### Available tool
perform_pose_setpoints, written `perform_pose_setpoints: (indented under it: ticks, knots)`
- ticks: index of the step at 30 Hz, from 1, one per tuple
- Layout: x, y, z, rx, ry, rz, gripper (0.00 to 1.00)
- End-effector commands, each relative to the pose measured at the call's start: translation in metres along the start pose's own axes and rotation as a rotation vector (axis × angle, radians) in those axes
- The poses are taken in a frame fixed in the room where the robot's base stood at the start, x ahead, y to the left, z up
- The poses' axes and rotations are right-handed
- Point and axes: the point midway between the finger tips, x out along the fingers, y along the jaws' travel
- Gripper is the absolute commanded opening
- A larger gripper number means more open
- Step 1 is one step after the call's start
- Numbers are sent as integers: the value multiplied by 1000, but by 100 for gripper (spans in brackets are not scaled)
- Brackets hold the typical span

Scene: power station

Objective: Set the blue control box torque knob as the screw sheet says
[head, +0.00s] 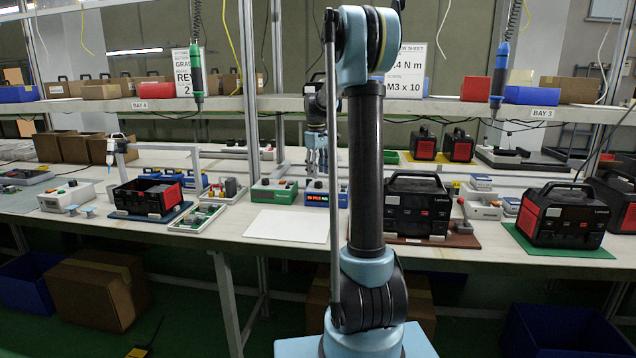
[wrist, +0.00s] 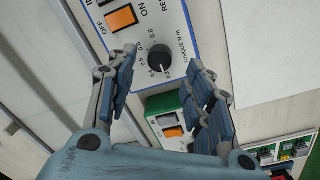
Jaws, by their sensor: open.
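The blue control box (head: 315,196) stands on the bench behind my arm, with a lit red display. In the wrist view its white panel shows a black round torque knob (wrist: 159,59) with a small pointer mark near its lower side and numbers around it. The exact setting is too small to read surely. An orange switch (wrist: 121,18) is beside it. My gripper (wrist: 163,60) is open, with a finger on either side of the knob; no contact is clear. It also shows in the head view (head: 317,165). The screw sheet (head: 411,68) reads ".4 N m" and "M3 x 10"; my arm hides its left part.
A green control box (head: 274,192) stands left of the blue one; it has its own knob. A white board (head: 288,225) lies in front. The shelf (head: 270,104) runs above the bench.

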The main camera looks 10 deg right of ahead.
Motion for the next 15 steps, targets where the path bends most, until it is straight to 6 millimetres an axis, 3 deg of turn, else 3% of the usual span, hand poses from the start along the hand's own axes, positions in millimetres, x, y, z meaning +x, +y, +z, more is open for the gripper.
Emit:
perform_pose_setpoints:
  ticks: [6, 15]
  knots:
    - [30, 0, 0, 0, 0, 0, 47]
    - [44, 0, 0, 0, 0, 0, 47]
